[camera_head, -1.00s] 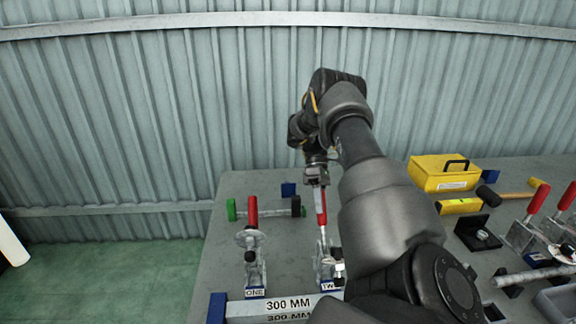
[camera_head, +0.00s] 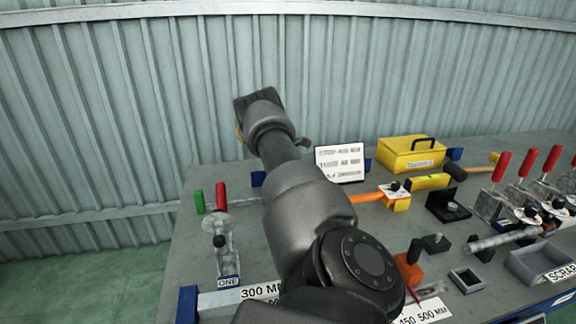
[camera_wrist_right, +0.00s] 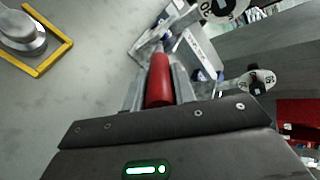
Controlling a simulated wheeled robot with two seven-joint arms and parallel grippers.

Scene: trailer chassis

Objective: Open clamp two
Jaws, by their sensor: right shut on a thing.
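My right arm crosses the middle of the head view and hides its own gripper and clamp two. In the right wrist view my right gripper (camera_wrist_right: 157,88) is shut on a red clamp handle (camera_wrist_right: 159,78), held between the two fingers. The metal clamp body (camera_wrist_right: 200,55) shows just beyond the handle. Whether the clamp's arm is up or down is not clear. Clamp one (camera_head: 222,250), with its red handle (camera_head: 221,197) upright and its ONE label, stands left of my arm. My left gripper is not in view.
A yellow toolbox (camera_head: 412,154), a white board (camera_head: 340,163) and an orange-handled tool (camera_head: 368,197) are at the back of the grey table (camera_head: 190,240). Several red-handled clamps (camera_head: 526,163) and a grey scrap bin (camera_head: 541,262) stand at the right. A corrugated wall closes the back.

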